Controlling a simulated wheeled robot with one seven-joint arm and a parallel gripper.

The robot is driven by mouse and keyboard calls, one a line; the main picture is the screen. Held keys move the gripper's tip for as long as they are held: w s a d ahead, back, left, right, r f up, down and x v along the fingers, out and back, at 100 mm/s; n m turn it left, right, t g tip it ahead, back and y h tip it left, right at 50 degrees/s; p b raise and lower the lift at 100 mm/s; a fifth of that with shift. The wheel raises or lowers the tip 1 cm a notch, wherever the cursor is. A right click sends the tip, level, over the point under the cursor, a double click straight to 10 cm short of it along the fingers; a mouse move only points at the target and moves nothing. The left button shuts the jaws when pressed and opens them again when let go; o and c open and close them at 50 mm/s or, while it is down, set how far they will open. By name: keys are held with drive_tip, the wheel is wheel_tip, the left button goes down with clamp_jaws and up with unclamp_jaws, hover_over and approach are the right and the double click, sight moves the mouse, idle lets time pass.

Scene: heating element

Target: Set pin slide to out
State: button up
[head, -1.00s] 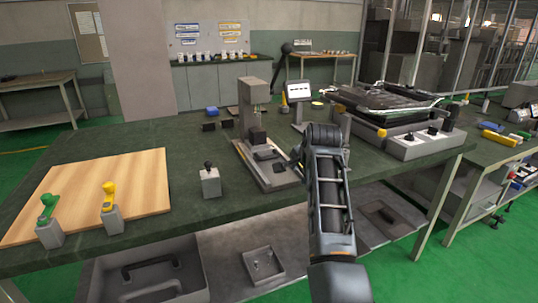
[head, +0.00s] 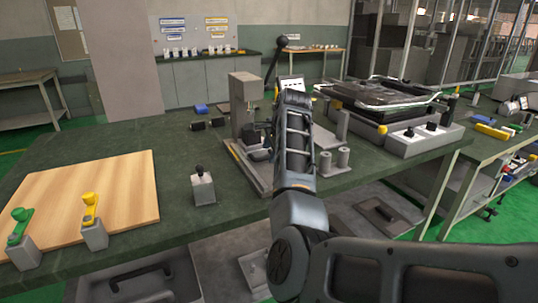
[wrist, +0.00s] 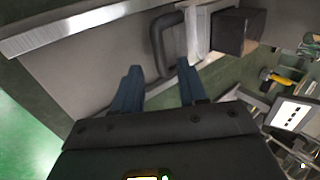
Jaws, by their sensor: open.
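The grey press-like fixture (head: 245,98) stands on its base plate near the middle of the green bench in the head view. In the wrist view, a dark U-shaped handle (wrist: 158,45) sits on a grey plate (wrist: 105,55), beside a pale upright block (wrist: 198,30). I cannot tell for sure whether this handle belongs to the pin slide. My gripper (wrist: 158,73) is open with blue fingers apart, and the handle's near end lies just beyond and between the fingertips. No contact is clear. In the head view my arm hides the gripper and part of the fixture.
A black knob on a grey block (head: 202,187) stands left of the fixture. A wooden board (head: 85,205) with green (head: 20,225) and yellow (head: 90,208) handles is further left. Grey cylinders (head: 343,157) and a large black-topped unit (head: 385,100) stand to the right.

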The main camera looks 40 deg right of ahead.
drive_tip(key=shift+x, duration=1.25)
drive_tip(key=shift+c, duration=0.4)
clamp_jaws()
